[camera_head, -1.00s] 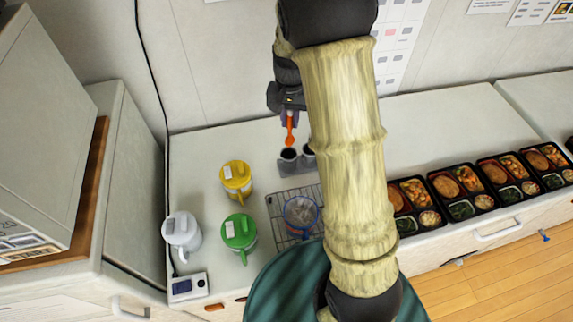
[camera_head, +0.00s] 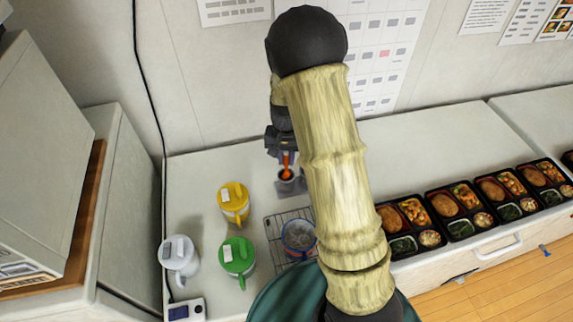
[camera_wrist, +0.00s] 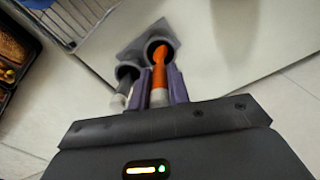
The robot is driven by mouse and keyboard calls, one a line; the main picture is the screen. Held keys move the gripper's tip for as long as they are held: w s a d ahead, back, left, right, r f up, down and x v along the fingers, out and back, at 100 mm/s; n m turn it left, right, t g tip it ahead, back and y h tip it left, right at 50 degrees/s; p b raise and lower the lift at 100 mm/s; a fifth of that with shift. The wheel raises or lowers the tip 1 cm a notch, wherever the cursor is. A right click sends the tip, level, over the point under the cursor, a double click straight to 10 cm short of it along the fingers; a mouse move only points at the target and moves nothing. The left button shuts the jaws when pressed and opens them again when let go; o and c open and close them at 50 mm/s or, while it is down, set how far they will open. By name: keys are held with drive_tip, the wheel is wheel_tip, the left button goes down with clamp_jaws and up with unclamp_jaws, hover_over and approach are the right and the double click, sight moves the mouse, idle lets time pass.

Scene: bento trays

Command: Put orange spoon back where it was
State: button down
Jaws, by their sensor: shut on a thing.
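The orange spoon (camera_head: 286,174) is in my gripper (camera_head: 286,154), head end down, at the left cup of the grey two-cup holder (camera_head: 291,190) in the head view. In the wrist view the purple fingers of my gripper (camera_wrist: 162,90) are shut on the handle of the orange spoon (camera_wrist: 160,66). Its orange end lies within the mouth of the right-hand cup of the holder (camera_wrist: 133,47) there. I cannot tell how deep it is. A dark utensil with a grey handle (camera_wrist: 117,103) stands at the other cup.
A wire rack (camera_head: 276,230) with a blue-rimmed pot (camera_head: 299,236) stands in front of the holder. Yellow (camera_head: 233,202), green (camera_head: 238,256) and white (camera_head: 179,256) pitchers stand to the left. Several bento trays (camera_head: 447,214) line the counter's right side. My arm hides part of the middle.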

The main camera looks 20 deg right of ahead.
sight(286, 166)
drive_tip(key=shift+f+p, duration=0.45)
drive_tip(key=shift+f, duration=1.4)
drive_tip(key=shift+f, duration=0.1)
drive_tip(key=c, duration=1.3)
unclamp_jaws()
wheel_tip(286, 166, up, 12)
drive_tip(key=b, duration=0.2)
drive_tip(key=shift+b, duration=0.4)
